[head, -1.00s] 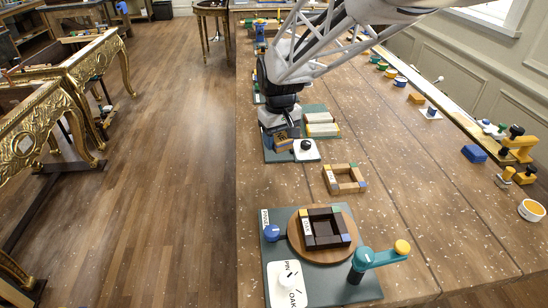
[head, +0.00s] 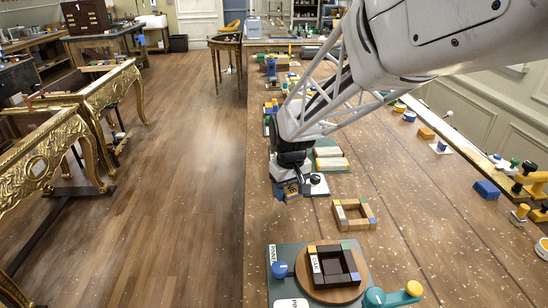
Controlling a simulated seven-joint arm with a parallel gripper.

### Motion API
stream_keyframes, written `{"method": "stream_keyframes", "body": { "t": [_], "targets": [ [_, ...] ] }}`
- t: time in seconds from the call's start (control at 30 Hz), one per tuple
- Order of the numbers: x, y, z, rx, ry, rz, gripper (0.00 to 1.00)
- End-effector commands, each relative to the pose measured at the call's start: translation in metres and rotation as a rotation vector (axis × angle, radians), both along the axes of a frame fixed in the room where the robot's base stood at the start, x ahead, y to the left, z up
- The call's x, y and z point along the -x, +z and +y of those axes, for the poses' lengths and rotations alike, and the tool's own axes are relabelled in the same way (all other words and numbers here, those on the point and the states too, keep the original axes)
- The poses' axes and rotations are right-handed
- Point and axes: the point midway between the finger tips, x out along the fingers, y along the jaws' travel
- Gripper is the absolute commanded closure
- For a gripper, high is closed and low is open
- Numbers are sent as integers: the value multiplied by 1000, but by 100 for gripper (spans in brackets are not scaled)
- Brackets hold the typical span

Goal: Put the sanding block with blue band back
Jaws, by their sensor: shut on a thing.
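My gripper (head: 291,180) points down beside the near left corner of a dark green board. It is shut on a small tan block with blue on it (head: 291,192), which looks like the sanding block with the blue band. The gripper covers its upper part, and I cannot tell whether it touches the table. Cream blocks (head: 331,163) lie on the green board (head: 340,145) behind the gripper. A white plate with a black knob (head: 317,189) stands just right of the held block.
A square frame of wooden blocks (head: 368,211) lies nearer on the table (head: 430,200). Small tools line the right edge.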

Motion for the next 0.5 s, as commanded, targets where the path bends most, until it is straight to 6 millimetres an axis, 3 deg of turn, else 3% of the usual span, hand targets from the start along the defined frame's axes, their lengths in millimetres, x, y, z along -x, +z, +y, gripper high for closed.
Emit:
{"method": "stream_keyframes", "body": {
  "t": [0.2,0.5],
  "targets": [
    [0,-19,0,0,0,1,77],
    [0,-19,0,0,0,1,77]
  ]
}}
